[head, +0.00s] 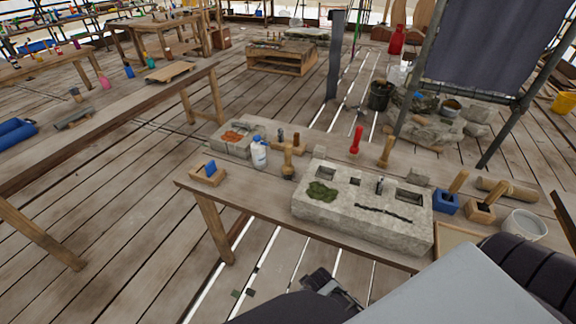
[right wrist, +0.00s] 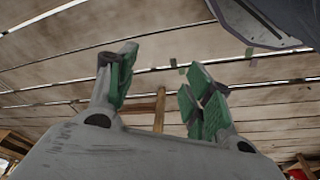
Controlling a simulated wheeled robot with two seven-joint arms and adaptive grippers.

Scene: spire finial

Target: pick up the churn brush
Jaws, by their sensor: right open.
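I cannot tell for sure which tool is the churn brush. Candidates on the workbench (head: 262,205) are an upright wooden handle in a blue block (head: 445,204), another in a wooden block (head: 481,212), and a wooden-handled tool (head: 386,151) behind the pale stone block (head: 365,235). A red-handled tool (head: 356,140) stands left of that one. My right gripper (head: 320,284) is low beyond the bench's near edge, apart from these tools. In the right wrist view its green-padded fingers (right wrist: 160,90) are spread and empty above the plank floor. My left gripper is not in view.
The stone block has slots and a mossy patch. A white bottle (head: 259,154), a small wooden block with a blue piece (head: 208,174) and a white pot (head: 525,225) share the bench. A dark cloth (head: 495,45) hangs beyond. Plank floor lies clear left of the bench.

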